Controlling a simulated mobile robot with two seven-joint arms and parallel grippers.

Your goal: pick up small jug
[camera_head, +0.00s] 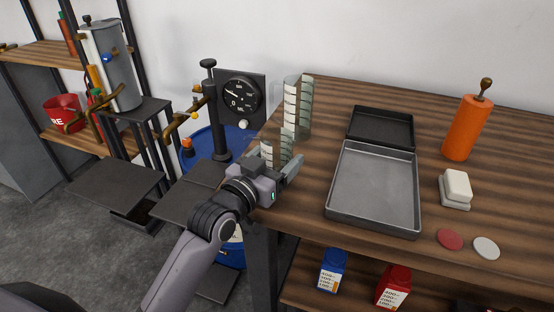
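A small clear jug (286,146) with pale graduation bands stands at the left edge of the wooden table, just in front of a taller clear jug (298,108) with similar bands. My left gripper (276,166) is at the small jug, its fingers spread to about the jug's width. The gripper hides the jug's lower part. One finger shows along the jug's right side; the other is mostly hidden. I cannot tell whether the fingers touch the jug. My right gripper is not in view.
On the table (400,95) are an open grey metal case (375,190), an orange bottle (465,128), a white block (456,187) and two discs. A gauge (241,94) on a black stand is behind left. Red and blue containers sit on the shelf below.

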